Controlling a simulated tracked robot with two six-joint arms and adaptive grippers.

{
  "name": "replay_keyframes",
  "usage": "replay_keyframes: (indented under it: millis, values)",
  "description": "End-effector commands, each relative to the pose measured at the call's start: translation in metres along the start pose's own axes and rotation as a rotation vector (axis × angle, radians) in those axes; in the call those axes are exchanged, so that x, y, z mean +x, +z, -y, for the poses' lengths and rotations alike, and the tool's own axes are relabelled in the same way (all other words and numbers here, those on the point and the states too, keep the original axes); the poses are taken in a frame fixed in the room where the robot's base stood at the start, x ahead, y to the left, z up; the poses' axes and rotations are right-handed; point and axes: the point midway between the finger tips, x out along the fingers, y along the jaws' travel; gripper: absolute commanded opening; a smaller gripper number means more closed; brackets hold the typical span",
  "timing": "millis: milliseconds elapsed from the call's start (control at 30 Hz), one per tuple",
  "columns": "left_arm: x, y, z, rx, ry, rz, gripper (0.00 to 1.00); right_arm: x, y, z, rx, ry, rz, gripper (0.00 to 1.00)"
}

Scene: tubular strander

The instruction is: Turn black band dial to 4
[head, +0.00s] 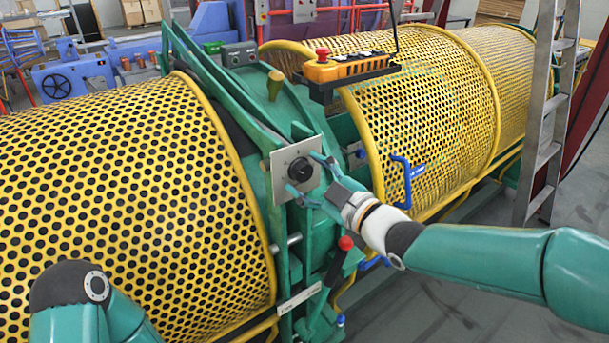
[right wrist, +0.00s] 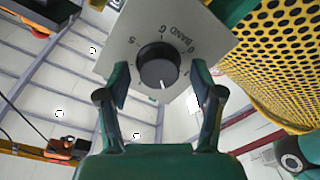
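The black band dial (head: 300,169) is a round knob on a light grey square plate (head: 281,161), fixed to the green machine frame. In the right wrist view the dial (right wrist: 158,66) has a white pointer mark facing down in the picture. The word BAND and a 5 can be read on the plate; the figure by the pointer is not legible. My right gripper (head: 307,175) is open, its two fingers on opposite sides of the dial. In the wrist view gaps show between fingers and knob. My left gripper is out of view; only my left arm shows at bottom left.
Yellow perforated guards (head: 110,190) flank the green frame. An orange control box (head: 346,68) with a red button hangs above the dial. A red-knobbed lever (head: 345,243) stands below my right gripper, and a blue handle (head: 402,180) is to its right. A ladder (head: 548,120) stands at right.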

Motion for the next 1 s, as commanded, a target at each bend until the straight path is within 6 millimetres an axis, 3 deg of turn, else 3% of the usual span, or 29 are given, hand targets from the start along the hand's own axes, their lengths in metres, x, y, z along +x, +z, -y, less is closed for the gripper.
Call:
replay_keyframes:
  millis: [33,333,367,1000]
  values:
    - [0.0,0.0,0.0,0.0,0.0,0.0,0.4,-0.0002,0.0001,-0.0001,0.0,0.0,0.0,0.56]
    - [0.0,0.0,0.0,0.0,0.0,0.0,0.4,-0.0005,0.0003,0.0002,0.0,-0.001,0.001,0.07]
    - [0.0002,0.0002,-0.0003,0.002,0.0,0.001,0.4,0.0057,-0.0049,0.007,0.0,-0.004,-0.001,0.07]
    - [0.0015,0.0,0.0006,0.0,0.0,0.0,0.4,-0.0016,0.0038,0.0029,0.021,-0.006,0.007,0.07]
